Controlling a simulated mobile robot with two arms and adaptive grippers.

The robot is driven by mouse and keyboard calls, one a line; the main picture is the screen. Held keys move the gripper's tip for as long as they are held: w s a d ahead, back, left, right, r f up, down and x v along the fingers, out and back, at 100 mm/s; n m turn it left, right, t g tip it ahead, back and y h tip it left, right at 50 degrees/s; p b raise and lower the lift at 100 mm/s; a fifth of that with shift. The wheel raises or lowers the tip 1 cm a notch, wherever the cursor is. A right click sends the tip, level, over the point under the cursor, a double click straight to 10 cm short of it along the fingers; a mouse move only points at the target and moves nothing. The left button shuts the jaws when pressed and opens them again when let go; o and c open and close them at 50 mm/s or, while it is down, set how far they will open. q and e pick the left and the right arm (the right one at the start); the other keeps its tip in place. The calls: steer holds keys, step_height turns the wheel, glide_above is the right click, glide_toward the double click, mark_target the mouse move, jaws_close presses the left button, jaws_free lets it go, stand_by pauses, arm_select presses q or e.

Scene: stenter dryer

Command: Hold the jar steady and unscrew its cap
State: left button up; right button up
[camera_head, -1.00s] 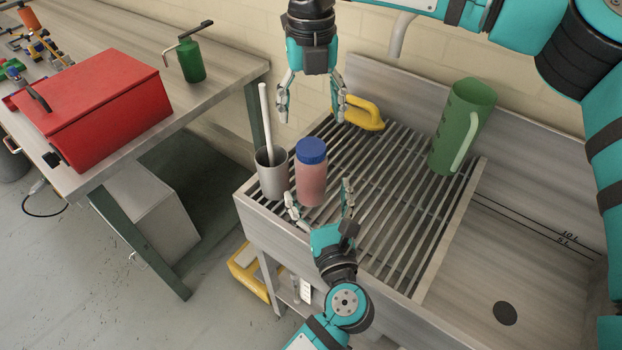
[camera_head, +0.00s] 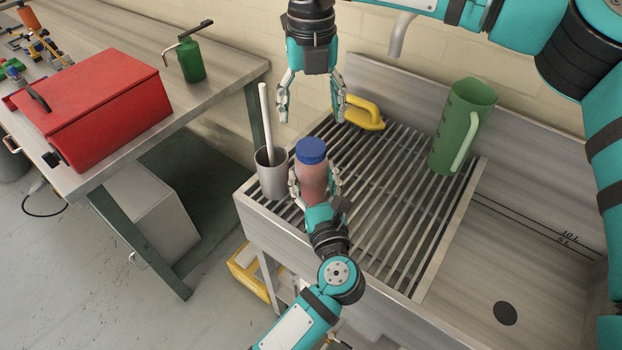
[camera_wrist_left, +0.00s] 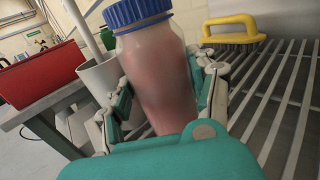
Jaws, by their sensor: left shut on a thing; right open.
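The jar (camera_head: 313,177) has a translucent body with pinkish contents and stands upright on the slatted rack. Its blue cap (camera_head: 311,151) is on top. My left gripper (camera_head: 315,183) is shut on the jar's body from the near side, with a finger on each flank. The left wrist view shows the jar (camera_wrist_left: 160,80) between the fingers, with the ribbed blue cap (camera_wrist_left: 138,12) above them. My right gripper (camera_head: 311,108) is open and empty, pointing down above and slightly behind the cap, apart from it.
A grey cup (camera_head: 271,182) with a white stick stands close left of the jar. A yellow-handled brush (camera_head: 362,113) and a green jug (camera_head: 463,125) are on the rack (camera_head: 400,190). The sink basin lies right. A red toolbox (camera_head: 95,105) sits on the left table.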

mark_target(311, 146)
arm_select(q)
jaws_close()
arm_select(e)
steer(key=m, duration=0.9)
steer(key=shift+s+m, duration=0.1)
steer(key=shift+m, duration=0.2)
steer(key=m, duration=0.7)
steer(key=shift+m, duration=0.4)
steer(key=shift+f+m, duration=0.3)
steer(key=shift+f, duration=3.7)
